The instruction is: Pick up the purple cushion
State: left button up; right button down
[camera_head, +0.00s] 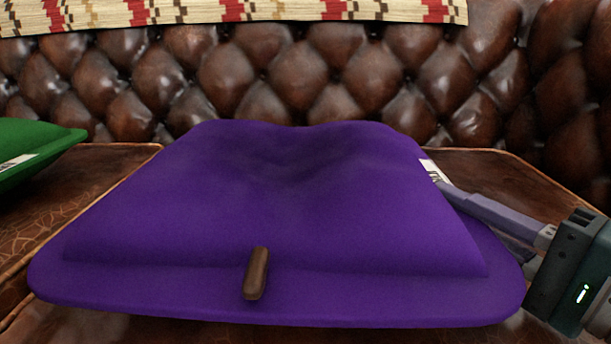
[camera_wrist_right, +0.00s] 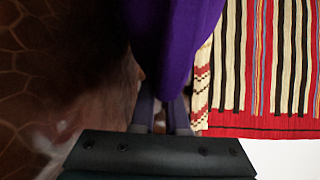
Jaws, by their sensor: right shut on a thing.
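The purple cushion (camera_head: 290,200) fills the middle of the head view, on or just above the brown leather seat. A white tag shows at its right edge. My right gripper (camera_head: 462,215) comes in from the right and is shut on the cushion's right side; its fingertips are partly hidden by the cushion. In the right wrist view the cushion (camera_wrist_right: 172,45) hangs between and beyond the fingers (camera_wrist_right: 160,110). My left gripper is not in view.
A green cushion (camera_head: 30,150) lies at the left. The tufted leather backrest (camera_head: 240,80) stands behind, with a striped woven throw (camera_head: 200,10) over its top.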

dwell(0.4)
notch_tip(320, 180, up, 26)
jog(key=p, duration=2.1)
jog(key=shift+r, duration=0.15)
notch_tip(320, 180, up, 7)
jog(key=p, duration=1)
notch_tip(320, 180, down, 7)
jog(key=b, duration=0.6)
jog(key=shift+b, duration=0.35)
